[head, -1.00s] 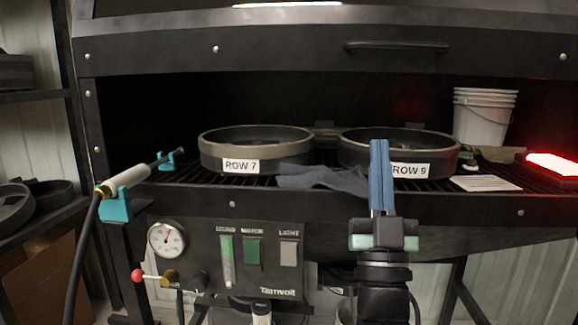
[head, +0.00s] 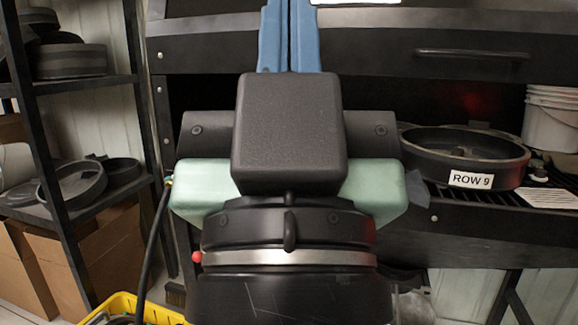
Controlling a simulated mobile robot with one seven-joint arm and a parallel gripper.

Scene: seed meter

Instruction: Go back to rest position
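My gripper (head: 288,38) is raised close in front of the head camera, with its blue fingers pointing up. The fingers lie side by side with only a thin slit between them, and nothing shows between them. Their tips run past the top edge of the picture. The gripper's dark body and pale green sides cover the middle of the view. They hide the ROW 7 ring and most of the control panel.
The black bench (head: 450,236) stands behind the gripper, with the ROW 9 ring (head: 470,158) and white buckets (head: 552,118) on its right. A shelf rack (head: 70,210) with dark rings is at left. A yellow crate (head: 122,304) sits low at left.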

